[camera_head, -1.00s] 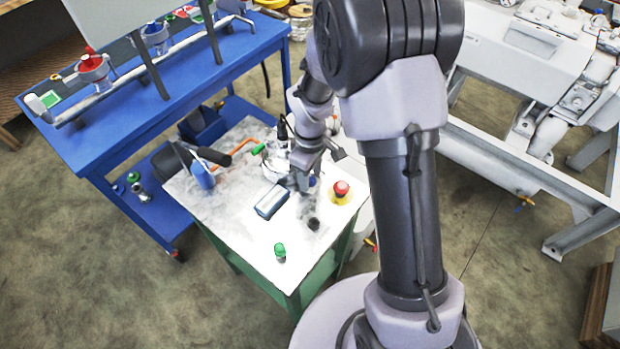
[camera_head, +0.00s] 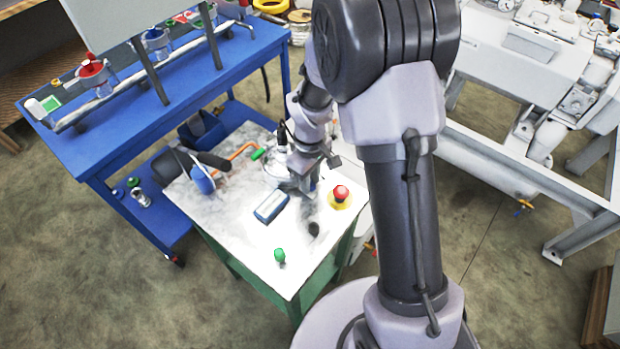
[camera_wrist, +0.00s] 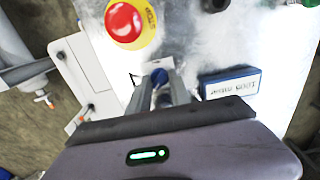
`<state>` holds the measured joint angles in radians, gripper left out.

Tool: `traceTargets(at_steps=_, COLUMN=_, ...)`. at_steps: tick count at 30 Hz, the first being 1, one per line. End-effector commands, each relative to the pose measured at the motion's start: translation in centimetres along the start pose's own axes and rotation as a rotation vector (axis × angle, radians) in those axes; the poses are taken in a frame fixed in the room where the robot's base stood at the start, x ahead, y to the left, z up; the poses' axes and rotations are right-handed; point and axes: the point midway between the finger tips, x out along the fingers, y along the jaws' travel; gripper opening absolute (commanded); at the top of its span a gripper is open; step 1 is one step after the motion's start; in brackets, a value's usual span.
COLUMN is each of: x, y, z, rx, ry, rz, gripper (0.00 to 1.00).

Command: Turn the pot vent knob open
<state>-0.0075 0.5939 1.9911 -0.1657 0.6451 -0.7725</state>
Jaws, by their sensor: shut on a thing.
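In the head view my gripper (camera_head: 309,190) is low over the white table (camera_head: 235,228), left of the red button. A round silvery pot (camera_head: 274,171) stands behind the gripper, partly hidden by my arm.
A red stop button (camera_head: 341,192) on a yellow base is close right of the gripper. A blue-framed display (camera_wrist: 230,83) reading about 1000 mbar lies on the other side. A black knob (camera_head: 313,228) and green knob (camera_head: 280,255) are toward the front. A blue bench (camera_head: 140,110) stands left.

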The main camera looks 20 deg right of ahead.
Motion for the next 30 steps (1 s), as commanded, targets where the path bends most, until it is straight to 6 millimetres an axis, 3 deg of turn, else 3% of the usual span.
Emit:
traceTargets(at_steps=15, x=0.04, y=0.05, z=0.04, rx=0.317, ry=-0.001, rz=0.0, gripper=0.0)
traceTargets(at_steps=30, x=0.05, y=0.04, z=0.06, rx=0.392, ry=-0.001, rz=-0.001, gripper=0.0)
